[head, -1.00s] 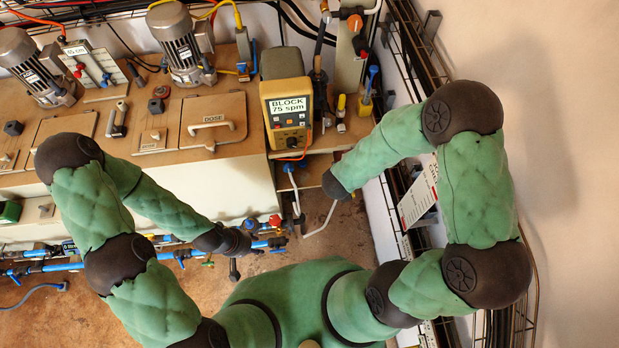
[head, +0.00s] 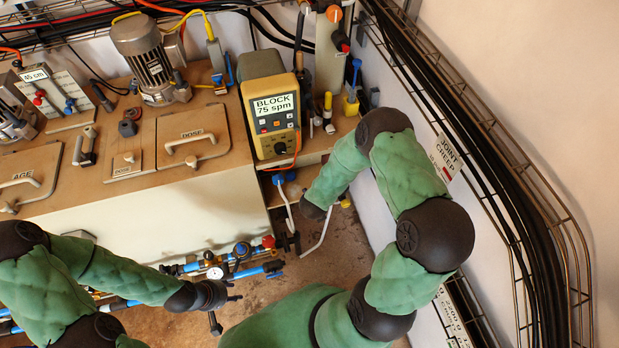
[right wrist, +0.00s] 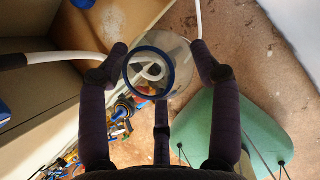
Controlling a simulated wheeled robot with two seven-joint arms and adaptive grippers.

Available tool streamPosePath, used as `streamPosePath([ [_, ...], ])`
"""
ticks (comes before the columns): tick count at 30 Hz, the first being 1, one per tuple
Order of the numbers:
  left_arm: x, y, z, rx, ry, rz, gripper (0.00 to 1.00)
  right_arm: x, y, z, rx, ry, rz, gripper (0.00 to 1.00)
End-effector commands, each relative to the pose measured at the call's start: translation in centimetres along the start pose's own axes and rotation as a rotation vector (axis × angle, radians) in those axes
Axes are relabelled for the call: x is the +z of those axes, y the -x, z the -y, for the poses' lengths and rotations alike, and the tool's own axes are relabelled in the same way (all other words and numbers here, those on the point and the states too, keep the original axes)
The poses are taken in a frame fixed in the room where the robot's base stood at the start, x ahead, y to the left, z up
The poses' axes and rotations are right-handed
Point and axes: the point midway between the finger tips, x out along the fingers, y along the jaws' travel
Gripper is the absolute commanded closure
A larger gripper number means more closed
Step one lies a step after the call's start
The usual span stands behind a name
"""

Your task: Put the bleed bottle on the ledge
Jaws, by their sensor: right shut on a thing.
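The bleed bottle (right wrist: 179,66), clear with a blue rim and white tubing visible inside, is between the fingers of my right gripper (right wrist: 160,52) in the right wrist view. That gripper is shut on it. In the head view my right wrist hides the bottle and most of the gripper, below the yellow BLOCK meter. A narrow wooden ledge (head: 322,146) runs beside and below the meter, at the right end of the bench. I cannot tell the bottle's height relative to it. My left gripper (head: 228,306) is empty at lower left, its fingers apart, near blue pipework.
The yellow meter (head: 272,115) and small yellow and blue fittings (head: 351,100) crowd the ledge's back. White tubes (head: 322,232) hang below it. A wire cable rack (head: 480,150) lines the right wall. Pipes and valves (head: 225,262) lie near my left gripper.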

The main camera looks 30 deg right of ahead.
Motion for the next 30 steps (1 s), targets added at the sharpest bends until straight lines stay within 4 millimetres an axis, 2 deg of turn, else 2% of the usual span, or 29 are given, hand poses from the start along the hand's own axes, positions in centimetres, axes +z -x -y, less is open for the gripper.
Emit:
streamPosePath([
  [4, 0.0, -0.7, 0.3, 0.000, 0.000, 0.000, 0.60, 3.0, -1.9, 0.0, -0.001, -0.004, 0.001, 0.69],
  [9, 0.0, -1.1, 0.4, 0.000, 0.000, 0.000, 0.60, 5.3, -3.2, 0.0, -0.001, -0.002, -0.001, 0.69],
  [16, 0.0, -1.2, 0.4, 0.000, 0.000, 0.000, 0.60, 6.8, -4.0, 0.0, -0.001, -0.001, 0.000, 0.69],
  [23, -0.1, -1.6, 0.6, 0.000, 0.000, 0.000, 0.60, 9.8, -5.7, -0.1, 0.000, -0.001, 0.000, 0.69],
  [30, -0.1, -2.1, 0.8, 0.000, 0.000, 0.000, 0.60, 9.8, -5.9, -0.1, 0.000, 0.000, -0.002, 0.69],
])
